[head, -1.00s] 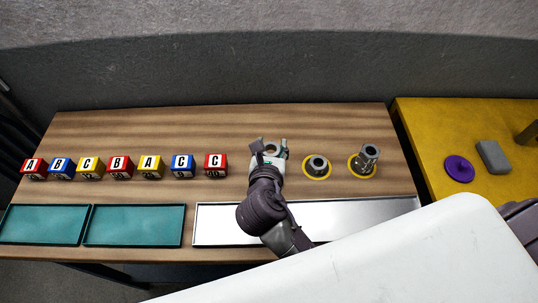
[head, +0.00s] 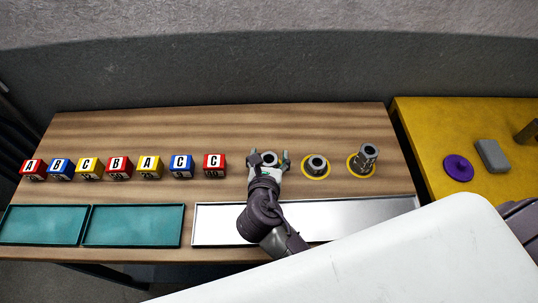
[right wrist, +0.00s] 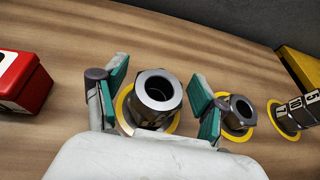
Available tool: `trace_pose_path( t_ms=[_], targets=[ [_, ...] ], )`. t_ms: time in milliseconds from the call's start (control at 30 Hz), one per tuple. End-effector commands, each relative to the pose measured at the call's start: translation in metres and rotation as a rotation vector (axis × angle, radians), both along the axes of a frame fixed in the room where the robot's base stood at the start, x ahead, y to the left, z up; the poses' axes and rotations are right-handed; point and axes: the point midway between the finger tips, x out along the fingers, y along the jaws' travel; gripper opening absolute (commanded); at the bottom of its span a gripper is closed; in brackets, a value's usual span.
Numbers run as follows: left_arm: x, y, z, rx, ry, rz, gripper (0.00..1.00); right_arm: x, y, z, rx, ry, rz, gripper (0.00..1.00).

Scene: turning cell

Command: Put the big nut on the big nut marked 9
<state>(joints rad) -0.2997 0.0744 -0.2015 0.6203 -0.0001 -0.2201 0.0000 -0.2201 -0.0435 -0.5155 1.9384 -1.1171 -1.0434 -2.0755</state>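A big grey hex nut (head: 268,157) stands on the table at the left of the ringed parts. In the right wrist view the nut (right wrist: 157,92) sits inside a yellow ring. My right gripper (head: 269,160) is open, with one finger on each side of this nut; its teal pads (right wrist: 159,88) appear apart from it. A second, lower-looking nut (head: 317,163) sits in the middle yellow ring. A taller grey stack (head: 368,155) stands in the right ring; its side carries white number labels (right wrist: 296,106). I cannot make out a 9. My left gripper is not in view.
Several letter blocks (head: 119,167) stand in a row at the left. Two teal trays (head: 134,225) and a long silver tray (head: 345,218) lie along the front. A yellow table (head: 430,150) at the right holds a purple disc (head: 458,168) and a grey block (head: 492,156).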

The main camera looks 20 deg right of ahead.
Motion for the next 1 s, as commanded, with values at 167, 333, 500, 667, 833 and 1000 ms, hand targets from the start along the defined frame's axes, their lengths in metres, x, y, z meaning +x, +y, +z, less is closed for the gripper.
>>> trace_pose_path(
  t_ms=[167, 333, 500, 667, 833, 1000],
  targets=[
    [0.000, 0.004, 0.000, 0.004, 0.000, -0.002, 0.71, 0.000, 0.000, 0.000, 0.000, 0.000, 0.000, 0.71],
    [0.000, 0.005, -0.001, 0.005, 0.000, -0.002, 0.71, -0.005, 0.003, 0.003, 0.001, 0.001, 0.002, 0.71],
    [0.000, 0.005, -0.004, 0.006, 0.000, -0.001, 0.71, -0.030, 0.013, 0.014, 0.003, 0.001, 0.001, 0.71],
    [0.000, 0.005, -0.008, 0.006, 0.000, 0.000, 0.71, -0.061, 0.027, 0.028, 0.003, 0.002, 0.001, 0.71],
    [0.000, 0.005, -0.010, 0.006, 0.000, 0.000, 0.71, -0.086, 0.038, 0.040, 0.003, 0.002, 0.001, 0.71],
    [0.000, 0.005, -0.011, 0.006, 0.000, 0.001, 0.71, -0.099, 0.044, 0.047, 0.001, -0.001, 0.001, 0.71]
  ],
)
